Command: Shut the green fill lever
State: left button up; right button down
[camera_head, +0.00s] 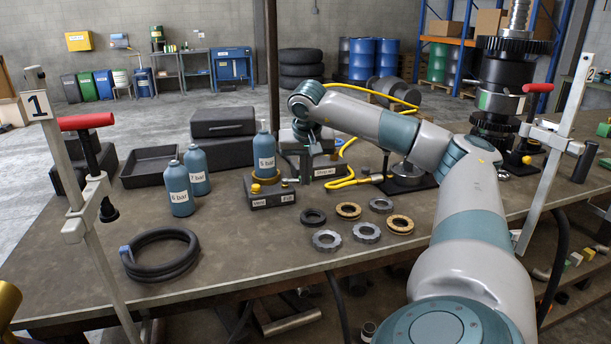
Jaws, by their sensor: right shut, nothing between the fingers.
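A dark filling block (271,197) stands on the workbench, with a teal bottle marked 5 bar (265,160) upright on its yellow seat. Just right of it is a small dark unit (325,160) with a label and a small greenish patch, where the yellow hose starts. I cannot clearly make out the green fill lever or its position. My right gripper (311,137) is shut and empty, pointing down just above this unit, right of the bottle. Whether it touches anything is too small to tell. My left gripper is out of view.
Two more teal bottles, 6 bar (180,191) and 7 bar (197,170), stand to the left beside a black tray (150,166). Several rings and gears (348,211) lie in front. A coiled black hose (160,254) lies front left. A yellow hose (352,180) runs right, partly behind my arm.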

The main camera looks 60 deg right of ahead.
jog(key=shift+d+n, duration=0.3)
jog(key=shift+n, duration=0.1)
jog(key=shift+d+n+p, duration=0.2)
jog(key=shift+n+p, duration=0.1)
jog(key=shift+p, duration=0.15)
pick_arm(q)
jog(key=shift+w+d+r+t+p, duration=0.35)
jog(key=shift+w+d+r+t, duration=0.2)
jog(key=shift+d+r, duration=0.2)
pick_arm(e)
jog(key=shift+w+d, duration=0.2)
jog(key=shift+d, duration=0.2)
jog(key=shift+a, duration=0.1)
